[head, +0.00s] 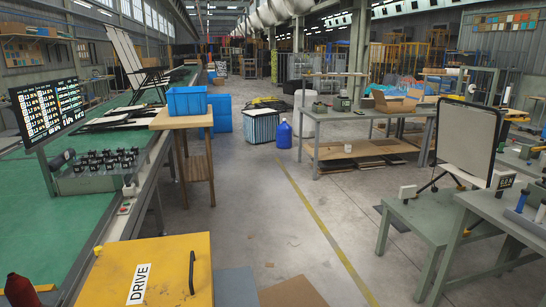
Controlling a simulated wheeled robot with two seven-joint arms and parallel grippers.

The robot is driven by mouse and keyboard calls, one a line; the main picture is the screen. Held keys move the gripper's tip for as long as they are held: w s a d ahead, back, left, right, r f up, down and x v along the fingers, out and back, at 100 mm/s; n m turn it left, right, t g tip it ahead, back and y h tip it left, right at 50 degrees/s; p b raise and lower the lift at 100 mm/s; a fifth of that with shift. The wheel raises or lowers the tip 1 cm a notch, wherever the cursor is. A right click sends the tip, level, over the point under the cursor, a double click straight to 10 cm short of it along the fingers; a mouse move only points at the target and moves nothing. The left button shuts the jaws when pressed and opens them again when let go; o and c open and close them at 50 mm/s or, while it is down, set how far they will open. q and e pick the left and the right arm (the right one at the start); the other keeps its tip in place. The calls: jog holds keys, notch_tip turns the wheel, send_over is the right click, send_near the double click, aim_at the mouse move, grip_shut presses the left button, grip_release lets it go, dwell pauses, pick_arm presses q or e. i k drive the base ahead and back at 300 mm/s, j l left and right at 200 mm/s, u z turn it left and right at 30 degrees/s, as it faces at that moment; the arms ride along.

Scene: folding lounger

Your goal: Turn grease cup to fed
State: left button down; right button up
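A yellow box (150,277) with a white label reading DRIVE stands at the bottom left, close to me. A small brass-yellow knob-like piece (98,250) sits at its left edge; it may be the grease cup, but it is too small to read a marking or its setting. A black bar handle (192,272) is on the box's right side. Neither of my grippers is in view.
A green-topped conveyor (95,140) with a lit screen (48,110) runs along the left. A wooden stand (185,122) holds a blue crate (187,100). A dark red object (20,290) shows bottom left.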

aim_at(97, 249)
jog(key=j+u, duration=0.5)
jog(key=i+j+u, duration=0.2)
jog(key=j+u, duration=0.3)
jog(key=l+z, duration=0.15)
jog(key=z, duration=0.25)
jog(key=k+l+z, duration=0.1)
jog(key=z, duration=0.35)
jog(key=l+z, duration=0.25)
jog(key=z, duration=0.15)
jog(key=l+z, duration=0.15)
jog(key=z, duration=0.25)
jog(key=i+l, duration=0.45)
jog(key=l, duration=0.2)
jog(key=i+l, duration=0.45)
jog(key=l, duration=0.15)
jog(key=i+u, duration=0.4)
jog(key=i, duration=0.2)
jog(key=i+l+u, duration=0.3)
jog(key=i+u, duration=0.35)
jog(key=i, duration=0.7)
jog(key=i+u, duration=0.2)
jog(key=i, duration=0.7)
jog(key=i+u, duration=0.5)
jog(key=i+l+u, duration=0.25)
jog(key=i+u, duration=0.2)
